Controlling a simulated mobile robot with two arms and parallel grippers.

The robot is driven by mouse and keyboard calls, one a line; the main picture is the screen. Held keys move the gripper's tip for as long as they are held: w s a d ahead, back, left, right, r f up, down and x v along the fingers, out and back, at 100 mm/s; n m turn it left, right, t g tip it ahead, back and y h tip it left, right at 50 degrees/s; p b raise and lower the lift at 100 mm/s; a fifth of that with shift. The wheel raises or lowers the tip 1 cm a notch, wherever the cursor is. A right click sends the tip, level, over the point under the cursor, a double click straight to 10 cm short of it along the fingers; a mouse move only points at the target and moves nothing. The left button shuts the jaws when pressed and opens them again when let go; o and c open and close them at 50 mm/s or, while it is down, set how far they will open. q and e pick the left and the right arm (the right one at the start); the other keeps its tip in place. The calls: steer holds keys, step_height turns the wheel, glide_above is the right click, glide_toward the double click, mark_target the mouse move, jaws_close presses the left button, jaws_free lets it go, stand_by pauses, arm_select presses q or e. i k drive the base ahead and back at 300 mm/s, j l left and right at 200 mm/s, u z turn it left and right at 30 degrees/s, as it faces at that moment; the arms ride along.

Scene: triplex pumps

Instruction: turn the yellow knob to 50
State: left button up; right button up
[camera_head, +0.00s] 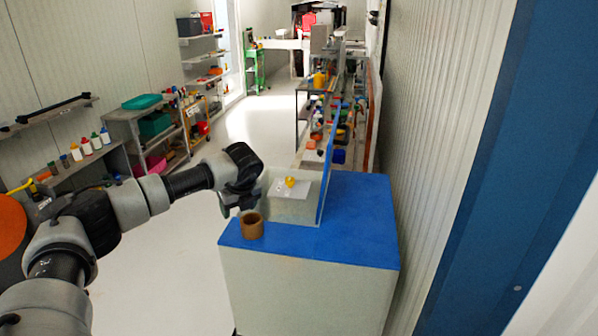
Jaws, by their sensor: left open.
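The yellow knob (290,182) is small and sits on top of a pale box-shaped panel (293,208) on the blue-topped cabinet. A light plate with markings too small to read lies around the knob. My left gripper (225,207) is open, at the left end of the panel, apart from the knob and pointing down. Its fingers are partly hidden by the wrist. My right gripper is not in view.
A brown cup-like cylinder (252,226) stands on the blue cabinet top (340,240) just right of my left gripper. Shelves (145,115) line the left wall. The floor between is clear.

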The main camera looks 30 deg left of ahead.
mark_target(290, 181)
steer(key=i, duration=1.05)
